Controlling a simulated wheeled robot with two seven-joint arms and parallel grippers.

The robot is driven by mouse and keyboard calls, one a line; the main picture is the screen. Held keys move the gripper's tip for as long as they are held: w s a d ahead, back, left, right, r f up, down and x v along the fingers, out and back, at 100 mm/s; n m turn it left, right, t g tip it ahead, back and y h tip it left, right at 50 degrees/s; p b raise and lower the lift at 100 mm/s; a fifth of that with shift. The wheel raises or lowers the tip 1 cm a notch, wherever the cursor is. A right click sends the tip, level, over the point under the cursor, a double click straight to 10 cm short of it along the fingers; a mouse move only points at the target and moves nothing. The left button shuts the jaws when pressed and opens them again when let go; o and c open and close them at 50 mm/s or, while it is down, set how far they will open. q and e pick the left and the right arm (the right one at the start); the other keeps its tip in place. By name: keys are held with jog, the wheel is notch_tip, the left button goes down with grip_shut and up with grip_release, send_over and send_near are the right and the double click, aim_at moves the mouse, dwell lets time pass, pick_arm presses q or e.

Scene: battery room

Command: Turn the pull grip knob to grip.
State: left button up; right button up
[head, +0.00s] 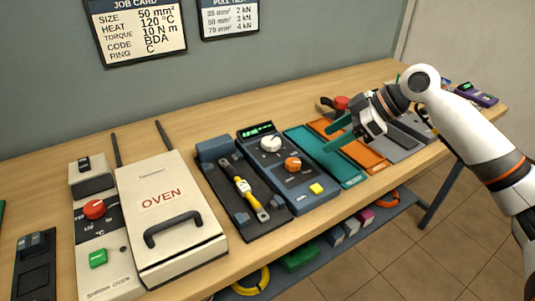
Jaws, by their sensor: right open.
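A dark blue tester (318,200) with a green-lit display lies on the bench at the middle. It carries a white knob (270,144), an orange knob (292,164) and a yellow button (316,188). The labels by the knobs are too small to read, so I cannot tell which one is marked grip or where it points. My right gripper (328,140) has teal fingers, parted and empty. It hangs over the teal and orange trays, to the right of the knobs and apart from them. My left gripper is not in view.
Left of the tester is a dark cradle (262,226) holding a yellow-banded tool (243,186). Further left are the white oven (162,195) and its control panel with a red knob (94,209). Teal (350,180) and orange (376,166) trays lie right of the tester.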

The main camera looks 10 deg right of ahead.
aim_at(294, 162)
jog(key=f, duration=0.1)
jog(key=a+f, duration=0.1)
jog(key=f, duration=0.1)
jog(key=shift+w+a+f, duration=0.1)
jog(key=shift+w+a, duration=0.25)
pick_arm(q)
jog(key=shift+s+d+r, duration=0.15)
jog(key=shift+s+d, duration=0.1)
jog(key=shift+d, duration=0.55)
pick_arm(e)
jog(key=x, duration=0.7)
jog(key=shift+w+a+f, duration=0.15)
jog(key=shift+w+a, duration=0.05)
jog(key=shift+a, duration=0.15)
jog(key=shift+c, duration=0.2)
